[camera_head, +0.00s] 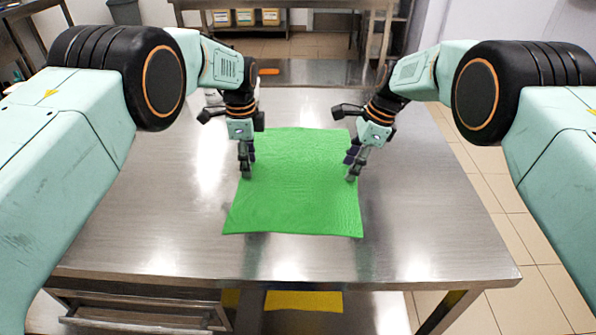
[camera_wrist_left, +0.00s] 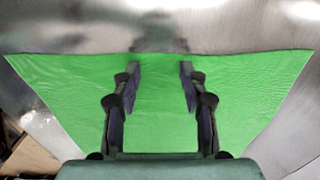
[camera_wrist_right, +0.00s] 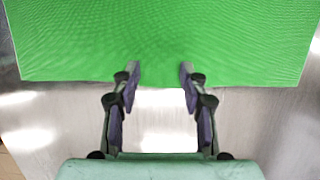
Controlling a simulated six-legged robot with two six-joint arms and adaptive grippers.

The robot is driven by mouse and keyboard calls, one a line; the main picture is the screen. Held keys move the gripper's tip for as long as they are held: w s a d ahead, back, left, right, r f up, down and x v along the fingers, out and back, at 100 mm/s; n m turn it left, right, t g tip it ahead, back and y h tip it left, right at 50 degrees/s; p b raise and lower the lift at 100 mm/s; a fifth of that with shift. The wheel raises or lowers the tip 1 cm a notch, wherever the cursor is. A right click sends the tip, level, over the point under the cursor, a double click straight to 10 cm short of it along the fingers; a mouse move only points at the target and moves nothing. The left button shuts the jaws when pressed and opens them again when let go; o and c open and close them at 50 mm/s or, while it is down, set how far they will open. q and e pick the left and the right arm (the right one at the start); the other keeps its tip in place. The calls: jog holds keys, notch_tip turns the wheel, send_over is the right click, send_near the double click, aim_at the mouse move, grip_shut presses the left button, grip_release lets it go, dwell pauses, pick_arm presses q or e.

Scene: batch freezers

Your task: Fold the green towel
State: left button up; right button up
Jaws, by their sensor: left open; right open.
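The green towel (camera_head: 298,195) lies flat and spread out on the metal table, with one slightly wavy near edge. My left gripper (camera_head: 246,172) is above the towel's left side, open and empty. In the left wrist view its fingers (camera_wrist_left: 160,72) are spread over the towel (camera_wrist_left: 70,95), tips near one edge. My right gripper (camera_head: 352,172) is at the towel's right edge, open and empty. In the right wrist view its fingertips (camera_wrist_right: 160,72) reach just over the edge of the towel (camera_wrist_right: 160,40). I cannot tell whether any fingertip touches the cloth.
A shelf with boxes (camera_head: 245,17) and a grey bin (camera_head: 124,12) stand further back.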

pick_arm(q)
jog(key=shift+f, duration=0.25)
pick_arm(e)
jog(key=shift+a+f, duration=0.1)
jog(key=shift+f, duration=0.15)
pick_arm(q)
grip_shut()
pick_arm(e)
jog(key=shift+s+f, duration=0.1)
jog(key=shift+f, duration=0.05)
grip_shut()
dwell(0.6)
